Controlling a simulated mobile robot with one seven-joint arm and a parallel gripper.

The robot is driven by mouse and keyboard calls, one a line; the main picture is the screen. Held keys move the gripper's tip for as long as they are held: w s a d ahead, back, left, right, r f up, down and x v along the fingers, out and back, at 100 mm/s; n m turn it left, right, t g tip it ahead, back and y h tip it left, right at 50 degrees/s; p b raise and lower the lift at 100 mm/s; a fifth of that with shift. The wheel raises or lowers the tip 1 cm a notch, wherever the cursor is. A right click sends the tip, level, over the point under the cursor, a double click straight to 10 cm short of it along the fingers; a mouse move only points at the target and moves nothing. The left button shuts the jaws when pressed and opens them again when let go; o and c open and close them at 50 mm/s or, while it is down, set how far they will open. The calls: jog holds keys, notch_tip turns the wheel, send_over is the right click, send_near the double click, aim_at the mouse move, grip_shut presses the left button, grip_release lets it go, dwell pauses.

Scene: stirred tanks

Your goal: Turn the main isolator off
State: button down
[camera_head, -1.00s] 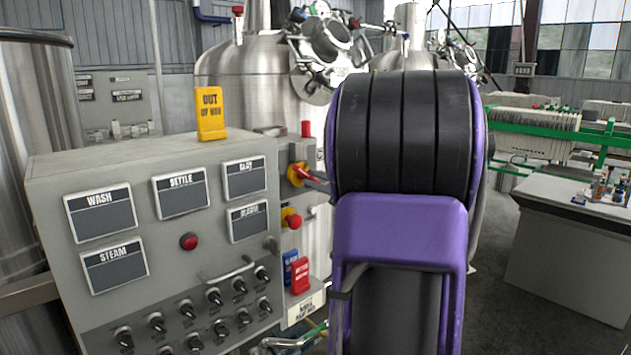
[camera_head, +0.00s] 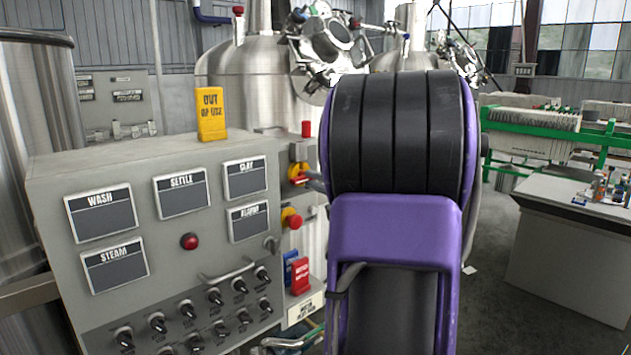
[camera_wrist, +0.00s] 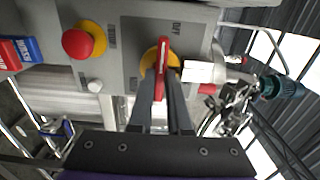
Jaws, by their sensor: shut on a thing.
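The main isolator is a red handle (camera_wrist: 163,62) on a yellow disc (camera_wrist: 147,60), set in a grey panel. In the wrist view the handle runs upright in the picture, with lettering that looks like OFF just beyond its upper end. My gripper (camera_wrist: 164,86) is shut on the handle, one dark finger on each side. In the head view the isolator's yellow disc (camera_head: 297,171) shows on the side of the grey control cabinet (camera_head: 150,165), left of my arm. My arm hides the gripper and much of the handle there.
A red emergency button on yellow (camera_wrist: 80,42) sits beside the isolator, with a small white knob (camera_wrist: 95,86) near it. Red (camera_head: 300,275) and blue tags hang lower on the cabinet. A yellow sign (camera_head: 211,115) stands on top. Steel tanks (camera_head: 240,85) stand behind.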

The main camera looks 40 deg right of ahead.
dwell(0.5)
jog(key=c, duration=0.9)
grip_release()
jog(key=shift+o, duration=0.2)
jog(key=shift+s, duration=0.1)
jog(key=s+d, duration=0.1)
jog(key=s, duration=1.6)
jog(key=shift+s+d, duration=0.15)
jog(key=shift+d, duration=0.05)
